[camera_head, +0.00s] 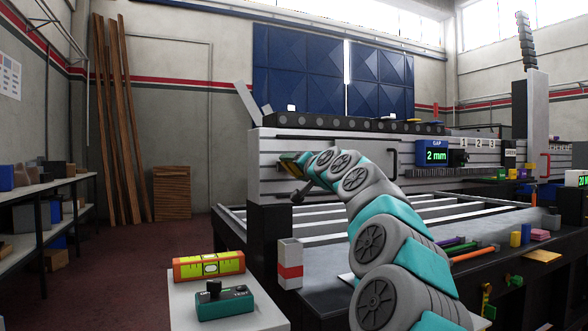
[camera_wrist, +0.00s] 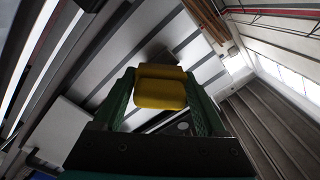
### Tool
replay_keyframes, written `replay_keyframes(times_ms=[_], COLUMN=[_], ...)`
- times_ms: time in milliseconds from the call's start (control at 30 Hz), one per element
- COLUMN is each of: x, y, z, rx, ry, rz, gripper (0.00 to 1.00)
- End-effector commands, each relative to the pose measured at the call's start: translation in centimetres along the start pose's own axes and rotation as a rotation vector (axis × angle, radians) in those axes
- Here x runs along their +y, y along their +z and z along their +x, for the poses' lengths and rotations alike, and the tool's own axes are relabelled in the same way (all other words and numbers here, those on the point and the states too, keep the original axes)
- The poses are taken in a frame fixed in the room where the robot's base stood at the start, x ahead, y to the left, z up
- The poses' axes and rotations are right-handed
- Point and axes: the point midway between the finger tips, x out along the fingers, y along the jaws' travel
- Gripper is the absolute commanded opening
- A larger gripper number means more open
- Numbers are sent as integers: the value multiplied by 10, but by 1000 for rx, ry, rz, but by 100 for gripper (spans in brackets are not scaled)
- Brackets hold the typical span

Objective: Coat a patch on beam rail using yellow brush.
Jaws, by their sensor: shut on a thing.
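My gripper (camera_head: 301,163) is at the left part of the long grey beam rail (camera_head: 415,156), in front of its face. In the wrist view its two green fingers (camera_wrist: 163,92) are closed on a yellow brush (camera_wrist: 160,95). The brush's yellow body points away from the wrist, with a darker part beyond it near the pale rail surface (camera_wrist: 108,62). In the head view a small yellowish part of the brush (camera_head: 288,164) shows at the gripper's tip, against the rail. I cannot tell whether the bristles touch the rail. No coated patch can be made out clearly.
The slatted grid table (camera_head: 420,212) lies below the rail. A blue display reading 2 mm (camera_head: 436,153) is mounted on the rail. An orange level (camera_head: 209,264) and a teal tester (camera_head: 224,303) sit on a pale stand at front left. Several coloured tools lie along the table's right front edge.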

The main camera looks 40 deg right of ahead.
Motion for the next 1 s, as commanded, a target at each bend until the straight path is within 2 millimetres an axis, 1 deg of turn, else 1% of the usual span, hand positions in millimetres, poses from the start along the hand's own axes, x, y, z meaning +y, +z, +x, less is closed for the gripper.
replay_keyframes(times_ms=[1000], x=[-1], y=[-1], z=[16], rx=[1], ry=[-1], rz=[0], gripper=[30])
